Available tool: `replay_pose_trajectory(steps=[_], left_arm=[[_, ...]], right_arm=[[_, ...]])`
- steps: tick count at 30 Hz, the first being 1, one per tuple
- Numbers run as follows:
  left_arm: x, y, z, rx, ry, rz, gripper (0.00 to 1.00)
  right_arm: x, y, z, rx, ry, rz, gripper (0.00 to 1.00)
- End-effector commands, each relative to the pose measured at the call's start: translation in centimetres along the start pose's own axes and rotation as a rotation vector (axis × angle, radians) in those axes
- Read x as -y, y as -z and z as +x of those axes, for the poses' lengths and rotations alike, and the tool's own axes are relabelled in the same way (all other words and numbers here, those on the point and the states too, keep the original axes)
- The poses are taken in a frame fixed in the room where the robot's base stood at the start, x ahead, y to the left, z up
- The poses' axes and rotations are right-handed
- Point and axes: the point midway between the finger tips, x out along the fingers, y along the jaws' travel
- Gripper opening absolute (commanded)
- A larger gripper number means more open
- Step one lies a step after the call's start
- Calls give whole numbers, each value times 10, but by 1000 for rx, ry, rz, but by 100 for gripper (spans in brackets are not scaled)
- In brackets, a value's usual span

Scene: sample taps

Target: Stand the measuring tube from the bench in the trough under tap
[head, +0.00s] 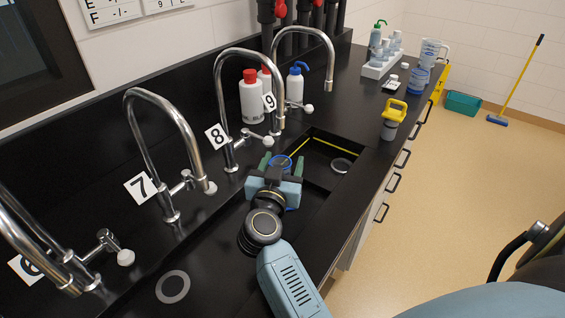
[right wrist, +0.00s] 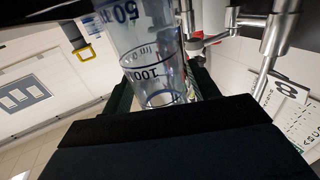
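The measuring tube (head: 281,160) is clear with a blue rim and blue markings. It is upright, over or in the black trough (head: 318,200), in front of the tap marked 8 (head: 280,127). My right gripper (head: 281,167) has its green fingers on both sides of the tube, seemingly shut on it. In the right wrist view the tube (right wrist: 150,50) fills the space between the fingers, with "50" and "100" marks showing. Whether its base touches the trough floor cannot be told, as my gripper hides most of it. My left gripper is not in view.
Taps marked 7 (head: 165,110) and 9 (head: 330,75) stand on either side of tap 8. White bottles (head: 253,100) stand behind the taps.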

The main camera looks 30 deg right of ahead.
Motion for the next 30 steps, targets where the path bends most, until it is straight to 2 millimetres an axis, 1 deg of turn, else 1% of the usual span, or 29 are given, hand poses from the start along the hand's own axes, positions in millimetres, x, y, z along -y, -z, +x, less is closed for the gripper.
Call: replay_pose_trajectory(steps=[6,9,15,18,21,25,30], left_arm=[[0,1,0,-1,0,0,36],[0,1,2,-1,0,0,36],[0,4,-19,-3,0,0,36],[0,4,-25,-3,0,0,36],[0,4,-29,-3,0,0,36],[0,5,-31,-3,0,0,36],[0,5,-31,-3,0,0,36]], right_arm=[[0,1,0,-1,0,0,60],[0,6,-1,-2,0,1,60],[0,7,-36,5,1,-3,60],[0,7,-53,3,1,-3,60],[0,6,-66,3,0,-2,60],[0,5,-74,1,1,0,60],[0,5,-76,0,0,1,60]])
